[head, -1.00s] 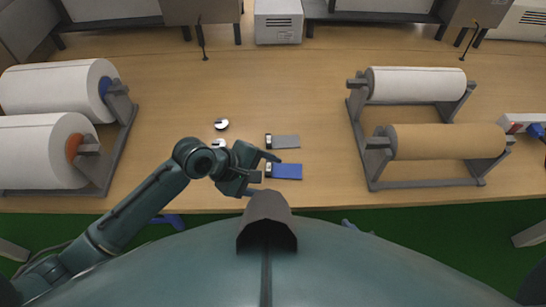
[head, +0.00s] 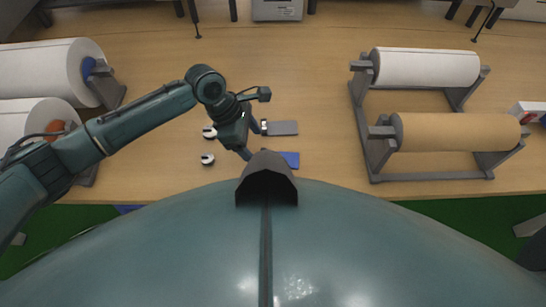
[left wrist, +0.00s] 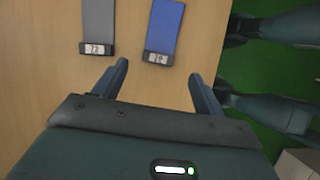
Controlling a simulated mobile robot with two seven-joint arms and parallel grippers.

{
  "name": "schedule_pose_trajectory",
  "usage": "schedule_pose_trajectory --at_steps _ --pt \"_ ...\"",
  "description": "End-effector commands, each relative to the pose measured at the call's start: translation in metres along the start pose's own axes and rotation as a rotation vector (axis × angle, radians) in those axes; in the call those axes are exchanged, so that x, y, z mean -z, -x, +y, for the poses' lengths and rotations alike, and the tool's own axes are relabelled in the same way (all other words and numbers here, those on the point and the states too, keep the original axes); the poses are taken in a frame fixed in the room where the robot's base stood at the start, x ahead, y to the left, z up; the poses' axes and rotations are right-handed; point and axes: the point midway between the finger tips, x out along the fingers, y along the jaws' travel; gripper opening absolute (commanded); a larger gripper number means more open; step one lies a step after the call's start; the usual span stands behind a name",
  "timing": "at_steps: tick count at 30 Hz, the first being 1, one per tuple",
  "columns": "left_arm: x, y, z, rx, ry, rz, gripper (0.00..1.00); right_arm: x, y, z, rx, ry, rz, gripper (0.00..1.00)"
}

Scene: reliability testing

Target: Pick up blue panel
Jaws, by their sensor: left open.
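The blue panel (head: 290,160) lies flat on the wooden table, partly hidden by my own body in the head view. In the left wrist view the blue panel (left wrist: 166,28) has a dark end with a small display, pointing toward my gripper. My left gripper (head: 252,140) is open and empty, just left of the panels. In the left wrist view the fingers of my left gripper (left wrist: 158,74) are spread, with the blue panel's display end just ahead of the gap between them. My right gripper is not in view.
A grey panel (head: 283,128) lies beside the blue one, also with a display end (left wrist: 98,48). Two small round pieces (head: 208,132) lie to the left. Racks with a white roll (head: 425,67) and a brown roll (head: 455,132) stand right; white rolls (head: 50,72) stand left.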

Motion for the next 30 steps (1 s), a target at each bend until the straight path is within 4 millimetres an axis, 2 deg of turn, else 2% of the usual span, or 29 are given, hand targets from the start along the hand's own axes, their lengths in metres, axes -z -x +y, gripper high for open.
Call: schedule_pose_trajectory --at_steps 4,12,21,30 --pt "0.0 -0.012 0.0 0.001 -0.001 0.001 0.71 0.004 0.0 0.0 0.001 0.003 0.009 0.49" --pt "-0.001 -0.05 0.002 0.0 0.0 0.001 0.71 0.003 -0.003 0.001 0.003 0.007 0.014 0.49" --pt "-0.001 -0.055 0.002 -0.001 -0.001 0.0 0.71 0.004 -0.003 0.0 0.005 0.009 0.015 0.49" --pt "-0.001 -0.054 0.002 -0.001 -0.001 0.0 0.46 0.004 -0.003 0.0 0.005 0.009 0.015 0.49"
